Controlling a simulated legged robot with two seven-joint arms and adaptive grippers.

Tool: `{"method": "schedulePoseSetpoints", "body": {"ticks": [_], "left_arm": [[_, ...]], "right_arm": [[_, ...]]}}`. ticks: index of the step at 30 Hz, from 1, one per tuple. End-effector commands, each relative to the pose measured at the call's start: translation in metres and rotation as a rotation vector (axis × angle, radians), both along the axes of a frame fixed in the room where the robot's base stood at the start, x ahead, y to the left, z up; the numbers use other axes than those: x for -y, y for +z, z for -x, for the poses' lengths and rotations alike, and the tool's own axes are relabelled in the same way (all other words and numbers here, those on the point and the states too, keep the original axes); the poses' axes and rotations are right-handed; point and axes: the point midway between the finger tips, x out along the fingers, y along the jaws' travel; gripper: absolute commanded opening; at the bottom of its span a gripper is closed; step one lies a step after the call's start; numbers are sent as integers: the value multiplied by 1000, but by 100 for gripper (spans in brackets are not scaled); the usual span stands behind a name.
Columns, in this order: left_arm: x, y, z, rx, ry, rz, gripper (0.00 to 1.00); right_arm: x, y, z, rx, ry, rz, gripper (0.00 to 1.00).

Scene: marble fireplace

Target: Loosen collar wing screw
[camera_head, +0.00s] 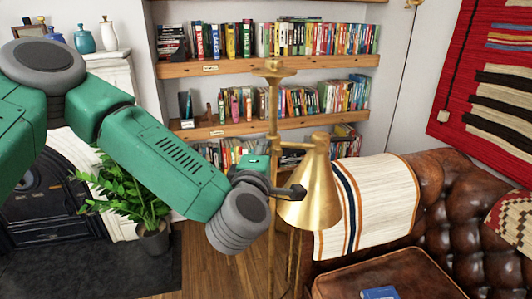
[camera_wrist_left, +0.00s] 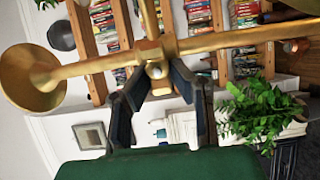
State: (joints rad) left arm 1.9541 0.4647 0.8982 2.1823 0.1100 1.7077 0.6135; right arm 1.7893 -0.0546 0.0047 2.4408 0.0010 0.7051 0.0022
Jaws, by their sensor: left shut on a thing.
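A brass floor lamp (camera_head: 273,110) stands in front of the bookshelves, with a brass cone shade (camera_head: 311,185) on its right. In the left wrist view its pole (camera_wrist_left: 230,40) runs across, with a flared end (camera_wrist_left: 30,80) at left. The collar (camera_wrist_left: 150,50) is where a short arm (camera_wrist_left: 149,15) branches from the pole. The small wing screw (camera_wrist_left: 156,71) is at the collar, between my fingertips. My left gripper (camera_wrist_left: 158,80) is shut on the wing screw, its fingers partly covering it. In the head view the left gripper (camera_head: 280,190) is beside the shade. My right gripper is not in view.
A brown leather sofa (camera_head: 455,225) with a striped throw (camera_head: 370,200) is at right. A leather seat (camera_head: 385,275) with a blue book (camera_head: 380,292) is in front. A potted plant (camera_head: 150,195) stands at left by the fireplace (camera_head: 45,190). Bare wood floor lies under the lamp.

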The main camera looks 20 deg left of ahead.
Motion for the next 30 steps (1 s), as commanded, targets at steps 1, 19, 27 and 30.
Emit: {"method": "schedulePoseSetpoints", "body": {"ticks": [1,19,27,30], "left_arm": [[-1,0,0,-1,2,1,0],[2,-1,8,-2,-2,-1,39],[7,-1,52,-2,-3,0,39],[9,-2,64,-3,-1,0,39]], "right_arm": [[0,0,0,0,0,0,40],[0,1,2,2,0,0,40],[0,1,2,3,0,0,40],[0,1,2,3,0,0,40]]}}
